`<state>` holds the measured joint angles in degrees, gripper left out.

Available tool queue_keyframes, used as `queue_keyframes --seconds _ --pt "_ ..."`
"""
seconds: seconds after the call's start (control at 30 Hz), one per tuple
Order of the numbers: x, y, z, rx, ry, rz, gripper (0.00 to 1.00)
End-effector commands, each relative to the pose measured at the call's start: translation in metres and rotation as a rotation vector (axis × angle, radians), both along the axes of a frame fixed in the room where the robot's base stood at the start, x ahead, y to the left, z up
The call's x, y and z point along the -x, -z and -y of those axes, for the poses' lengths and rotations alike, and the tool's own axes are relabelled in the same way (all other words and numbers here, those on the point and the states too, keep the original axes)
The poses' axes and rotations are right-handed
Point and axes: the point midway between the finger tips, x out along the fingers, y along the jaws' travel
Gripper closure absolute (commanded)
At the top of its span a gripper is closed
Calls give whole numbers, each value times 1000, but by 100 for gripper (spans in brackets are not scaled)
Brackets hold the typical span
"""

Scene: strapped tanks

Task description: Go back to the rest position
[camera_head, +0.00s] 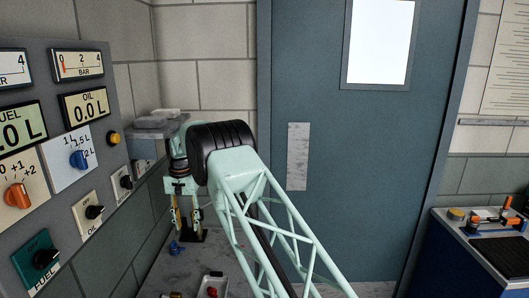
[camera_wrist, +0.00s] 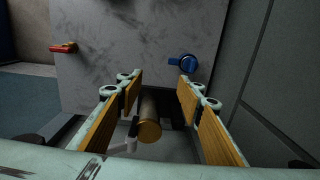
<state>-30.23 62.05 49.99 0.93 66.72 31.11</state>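My gripper (camera_head: 188,226) hangs pointing down over the grey bench top (camera_head: 215,256), at the end of my mint-green arm. In the wrist view, its two fingers with yellow-brown pads (camera_wrist: 160,82) stand wide apart, so it is open. A brass-coloured cylinder (camera_wrist: 149,128) shows between the fingers, apart from both pads. I cannot tell what it is fixed to. A blue valve handle (camera_wrist: 184,63) lies just beyond the right fingertip; a blue piece (camera_head: 177,248) also shows beside the gripper in the head view. No rest position is marked in view.
A red handle (camera_wrist: 63,47) is on the grey surface at upper left. A panel with gauges and knobs (camera_head: 62,158) stands close at left. A small tray (camera_head: 204,284) sits on the bench. A blue-grey door (camera_head: 350,150) is behind; a blue workstation (camera_head: 465,255) stands at right.

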Motion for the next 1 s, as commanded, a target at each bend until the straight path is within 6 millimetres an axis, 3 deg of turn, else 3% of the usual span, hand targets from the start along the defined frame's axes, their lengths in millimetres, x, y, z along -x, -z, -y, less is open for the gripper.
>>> queue_keyframes --seconds 0.53,1.0 --pt "6 -81 78 -2 -21 35 66" --pt "31 -166 142 -11 -21 64 66"
